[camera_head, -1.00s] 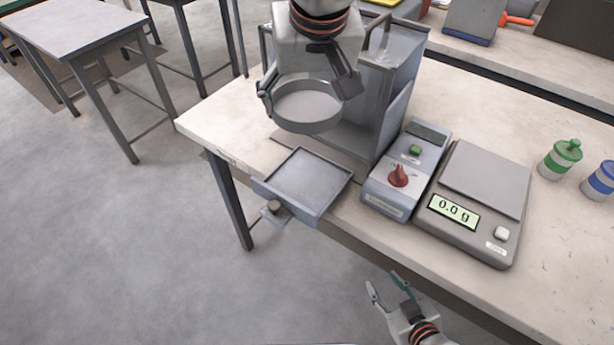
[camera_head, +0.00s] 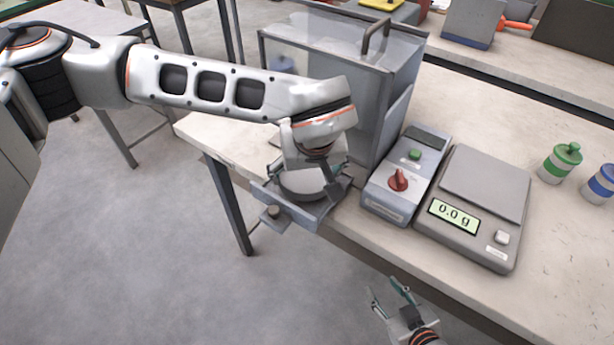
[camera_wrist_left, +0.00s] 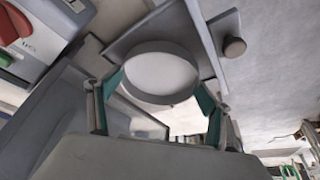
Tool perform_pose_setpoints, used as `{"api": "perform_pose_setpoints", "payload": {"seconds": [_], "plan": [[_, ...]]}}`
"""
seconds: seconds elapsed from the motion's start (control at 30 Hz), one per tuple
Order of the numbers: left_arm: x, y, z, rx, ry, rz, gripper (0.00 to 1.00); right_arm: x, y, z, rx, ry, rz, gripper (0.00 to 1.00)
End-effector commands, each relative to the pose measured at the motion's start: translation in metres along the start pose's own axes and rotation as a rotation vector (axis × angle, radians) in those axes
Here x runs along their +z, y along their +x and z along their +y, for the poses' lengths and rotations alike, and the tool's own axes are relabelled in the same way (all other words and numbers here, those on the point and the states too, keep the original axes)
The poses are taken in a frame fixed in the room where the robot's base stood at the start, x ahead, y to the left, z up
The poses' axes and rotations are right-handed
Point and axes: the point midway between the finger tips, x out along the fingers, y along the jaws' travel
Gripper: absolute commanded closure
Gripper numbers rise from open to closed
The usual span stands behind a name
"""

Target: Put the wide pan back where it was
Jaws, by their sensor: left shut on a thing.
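The wide pan (camera_head: 302,184) is a shallow round grey dish. My left gripper (camera_head: 304,188) is shut on it, one finger on each side. The pan is level or nearly so, over the square tray (camera_head: 262,194) at the table's front edge. I cannot tell whether it touches the tray floor. In the left wrist view the pan (camera_wrist_left: 160,72) sits between the green-tipped fingers, with the tray (camera_wrist_left: 130,38) beyond it. My right gripper (camera_head: 388,290) is open and empty in front of the table.
A knob (camera_head: 271,212) sticks out from the tray's front. The clear-walled grey machine (camera_head: 345,85) stands behind. The control box with a red dial (camera_head: 398,180) and the scale (camera_head: 485,195) reading 0.0 g stand to the right. Green (camera_head: 560,163) and blue (camera_head: 601,181) lidded jars are further right.

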Motion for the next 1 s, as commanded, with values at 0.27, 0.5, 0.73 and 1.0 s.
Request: {"api": "perform_pose_setpoints", "payload": {"seconds": [0.27, 0.5, 0.73, 1.0], "plan": [[0.008, 0.018, 0.0, 0.0, 0.0, 0.0, 0.46, 0.0, 0.0, 0.0, 0.0, 0.0, -0.001, 0.6], [0.009, 0.022, 0.0, -0.001, 0.0, -0.001, 0.46, 0.004, 0.001, -0.001, -0.001, 0.001, -0.003, 0.6], [0.009, 0.021, 0.0, -0.001, 0.0, -0.001, 0.04, 0.003, 0.001, 0.0, 0.0, 0.0, -0.003, 0.6], [0.008, 0.018, 0.0, 0.0, 0.0, 0.0, 0.04, 0.0, 0.0, 0.0, 0.0, 0.0, -0.001, 0.6]]}}
